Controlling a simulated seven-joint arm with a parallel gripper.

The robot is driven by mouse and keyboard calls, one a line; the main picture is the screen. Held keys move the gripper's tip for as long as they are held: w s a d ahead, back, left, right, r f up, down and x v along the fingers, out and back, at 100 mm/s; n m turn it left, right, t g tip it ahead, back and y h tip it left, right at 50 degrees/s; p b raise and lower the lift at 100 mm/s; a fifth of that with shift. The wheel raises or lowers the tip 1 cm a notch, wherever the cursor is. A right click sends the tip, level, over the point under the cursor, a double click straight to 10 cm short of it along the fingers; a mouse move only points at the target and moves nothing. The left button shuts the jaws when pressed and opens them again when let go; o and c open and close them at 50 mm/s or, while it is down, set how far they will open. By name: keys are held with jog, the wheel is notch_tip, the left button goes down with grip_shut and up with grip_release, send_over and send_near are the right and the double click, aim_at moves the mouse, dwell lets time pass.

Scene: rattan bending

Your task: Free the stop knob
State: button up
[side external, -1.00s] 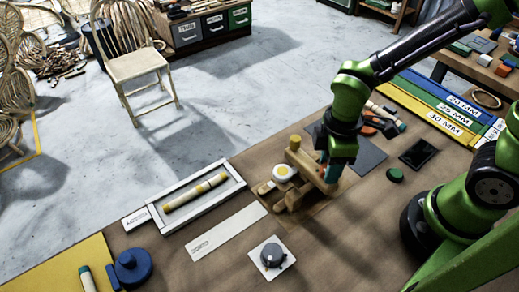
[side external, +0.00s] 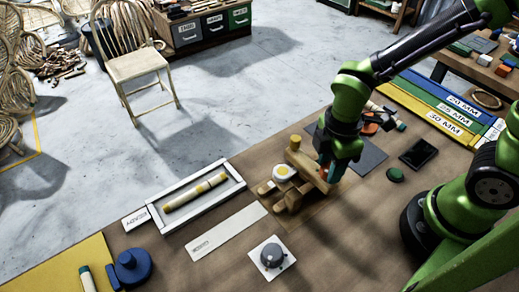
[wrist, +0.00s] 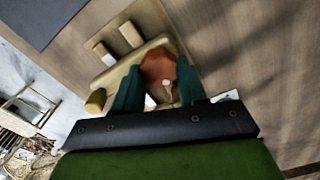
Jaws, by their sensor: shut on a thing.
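An orange-brown knob (wrist: 158,67), which looks like the stop knob, sits at the jig's wooden block (wrist: 130,78). My gripper (side external: 326,174) is at the right end of the jig. In the wrist view its two teal fingers (wrist: 159,82) are shut on the knob from both sides. The knob's lower part and its seat are hidden by the fingers and the gripper body.
A white tray (side external: 238,182) holding a banded rod (side external: 195,191) lies left of the jig. A grey dial (side external: 272,255) on a white card is in front. A green button (side external: 395,174) and a dark tablet (side external: 418,153) lie to the right.

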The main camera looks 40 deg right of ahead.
aim_at(327, 167)
jog(key=o, duration=1.1)
jog(key=shift+c, duration=0.2)
notch_tip(327, 167, up, 17)
jog(key=d+m+t+y, duration=0.2)
jog(key=d+m+t, duration=0.5)
jog(key=m, duration=1)
jog(key=shift+d+r+m, duration=0.25)
jog(key=shift+d+m, duration=0.05)
jog(key=shift+d, duration=0.75)
